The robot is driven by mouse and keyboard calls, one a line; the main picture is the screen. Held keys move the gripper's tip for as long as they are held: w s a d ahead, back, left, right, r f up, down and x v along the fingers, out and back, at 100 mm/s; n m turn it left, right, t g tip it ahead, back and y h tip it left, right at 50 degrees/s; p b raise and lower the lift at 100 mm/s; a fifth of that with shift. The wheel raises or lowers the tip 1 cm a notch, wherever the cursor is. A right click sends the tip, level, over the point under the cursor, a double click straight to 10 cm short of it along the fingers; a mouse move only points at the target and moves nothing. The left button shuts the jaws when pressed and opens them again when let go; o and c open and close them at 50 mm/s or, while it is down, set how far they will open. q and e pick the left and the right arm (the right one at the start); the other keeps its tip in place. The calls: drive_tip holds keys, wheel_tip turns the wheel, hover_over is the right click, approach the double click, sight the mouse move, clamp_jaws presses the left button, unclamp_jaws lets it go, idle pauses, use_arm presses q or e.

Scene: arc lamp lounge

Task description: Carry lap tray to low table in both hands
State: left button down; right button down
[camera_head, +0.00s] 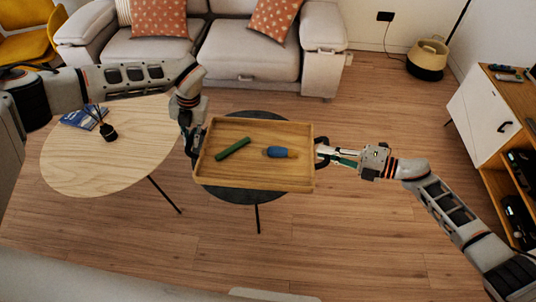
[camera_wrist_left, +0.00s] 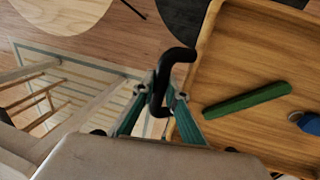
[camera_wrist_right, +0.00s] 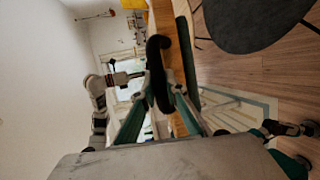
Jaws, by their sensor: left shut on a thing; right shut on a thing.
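The wooden lap tray (camera_head: 255,181) is held level between my two grippers, with a black handle at each end. A green stick-like item (camera_head: 233,149) and a blue item with a tan tip (camera_head: 280,152) lie on it. My left gripper (camera_head: 193,150) is shut on the left handle (camera_wrist_left: 160,85). My right gripper (camera_head: 325,152) is shut on the right handle (camera_wrist_right: 155,70). A dark round low table (camera_head: 262,196) stands beneath the tray in the head view, mostly hidden by it. The gap between tray and table cannot be judged from the head view.
A light oval table (camera_head: 90,165) with a blue book (camera_head: 80,118) and a small dark object (camera_head: 108,132) stands at the left. A pale sofa (camera_head: 250,58) is behind. A white and wood cabinet (camera_head: 487,115) is at the right. A basket (camera_head: 428,58) stands by the wall.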

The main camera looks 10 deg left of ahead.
idle(0.5)
